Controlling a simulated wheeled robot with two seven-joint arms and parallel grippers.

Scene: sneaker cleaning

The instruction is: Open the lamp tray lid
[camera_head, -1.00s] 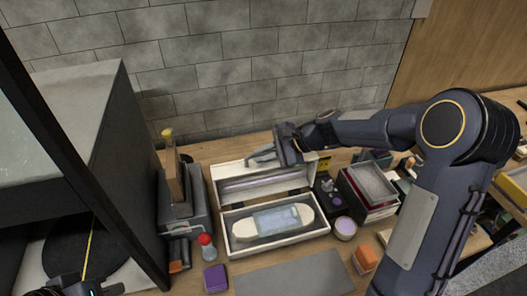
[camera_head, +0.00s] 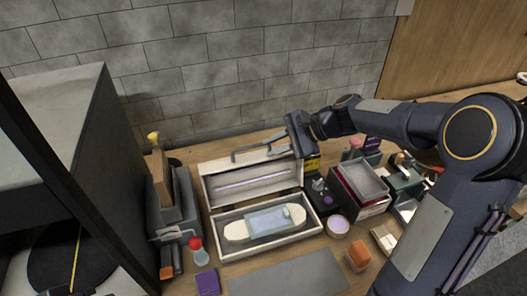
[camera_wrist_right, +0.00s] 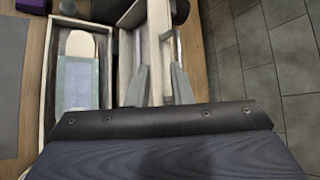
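The lamp tray (camera_head: 228,254) is a cream, shallow rectangular box on the wooden bench, left of centre in the head view. A pale, rounded lamp (camera_head: 240,231) with a bluish panel lies in it. Its lid (camera_head: 225,190) is raised at the back, showing a grey strip inside. My right gripper (camera_head: 257,152) is at the lid's upper edge, fingers pointing left. In the right wrist view its two fingers (camera_wrist_right: 160,86) are apart, with the lid's cream wall (camera_wrist_right: 157,40) showing between them. Contact is unclear. Only a dark bit of my left gripper (camera_head: 72,291) shows at the bottom left.
A red-capped bottle (camera_head: 200,254) and purple block (camera_head: 208,282) are left of the tray. Stacked boxes (camera_head: 358,185), a round jar (camera_head: 338,226) and an orange block (camera_head: 357,256) are to its right. A grey mat (camera_head: 290,275) lies in front. The tiled wall (camera_head: 230,80) is behind.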

